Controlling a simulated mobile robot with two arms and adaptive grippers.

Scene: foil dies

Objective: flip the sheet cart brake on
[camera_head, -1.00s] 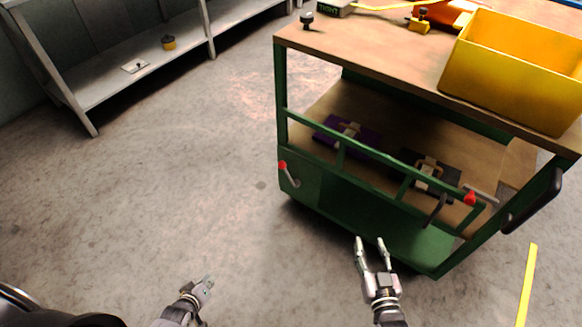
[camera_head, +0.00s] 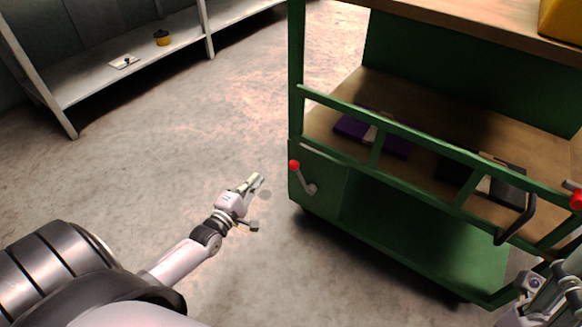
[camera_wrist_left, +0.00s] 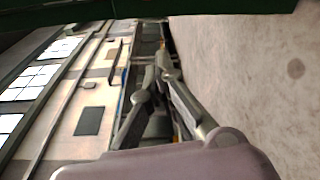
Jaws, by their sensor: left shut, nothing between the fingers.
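The green sheet cart (camera_head: 345,195) with a wooden top stands at the right in the head view. A small grey lever with a red knob (camera_head: 294,166) is on its lower left panel; it slants, knob up and to the left of its pivot (camera_head: 311,189). A second red knob (camera_head: 577,199) shows at the right edge. I cannot tell by label which is the brake. My left gripper (camera_head: 258,181) is shut and empty, left of the first lever and apart from it. Its fingers also show in the left wrist view (camera_wrist_left: 165,78). My right gripper (camera_head: 545,287) is partly cut off at lower right.
Purple (camera_head: 350,128) and dark (camera_head: 508,188) flat items lie on the cart's middle shelf behind the green rail. A black handle (camera_head: 515,225) sticks out at the front. A yellow bin (camera_head: 562,20) is on top. A grey shelf (camera_head: 95,80) stands far left; the floor between is clear.

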